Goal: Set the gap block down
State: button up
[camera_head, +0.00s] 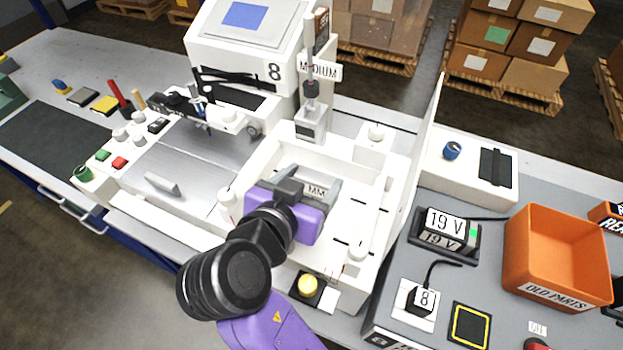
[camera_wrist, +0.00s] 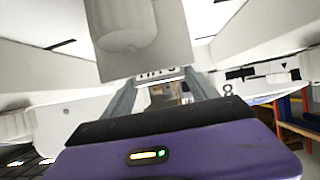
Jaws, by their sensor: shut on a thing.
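The gap block (camera_head: 317,191) is a small grey block with dark "MM" lettering, seen in the head view. My purple gripper (camera_head: 312,187) is shut on it, with its grey fingers on either side, inside the white walled tray of the machine (camera_head: 375,215). In the wrist view a lettered strip of the block (camera_wrist: 162,73) shows between the fingers (camera_wrist: 168,90). Most of the block is hidden there. I cannot tell whether its underside touches the tray floor.
A vertical post with a grey head (camera_head: 311,122) and a "MEDIUM" sign stands just behind the tray. A tall thin white panel (camera_head: 428,150) rises at its right. A yellow button (camera_head: 307,286) sits in front. An orange bin (camera_head: 557,255) stands farther right.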

jog(key=shift+f, duration=0.2)
jog(key=shift+f, duration=0.15)
jog(key=o, duration=1.6)
jog(key=shift+r, duration=0.2)
jog(key=b+v, duration=0.1)
jog(key=v, duration=1.1)
jog(key=shift+b, duration=0.35)
jog(key=shift+s+f, duration=0.1)
